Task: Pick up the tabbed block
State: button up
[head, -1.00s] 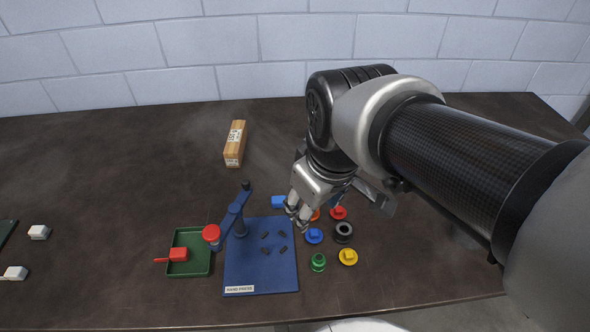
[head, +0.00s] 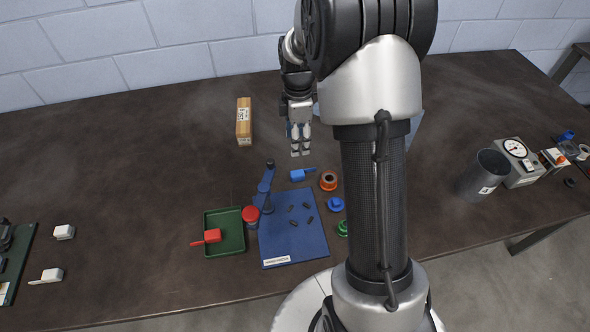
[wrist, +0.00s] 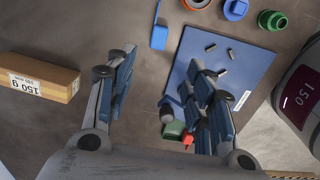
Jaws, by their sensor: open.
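A blue block with a thin tab (head: 298,175) lies on the table behind the blue mat; it also shows in the wrist view (wrist: 158,38). A red block with a tab (head: 212,236) lies in the green tray (head: 236,247), its tab reaching over the left rim. A white block with a tab (head: 52,275) lies at the far left. Which one the task means, I cannot tell. My gripper (head: 300,152) is open and empty, pointing down just behind the blue block.
Round parts, including an orange ring (head: 328,180), lie right. The table's back left is clear.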

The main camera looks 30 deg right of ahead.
jog(key=b, duration=0.3)
send_over(297, 173)
notch_tip(297, 173, down, 11)
jog(key=shift+s+r, duration=0.1)
notch_tip(297, 173, down, 5)
jog(key=shift+d+f+b, duration=0.1)
jog(key=shift+f+b, duration=0.05)
jog(key=shift+b, duration=1.1)
jog(key=shift+c, duration=0.2)
jog(key=c, duration=1.1)
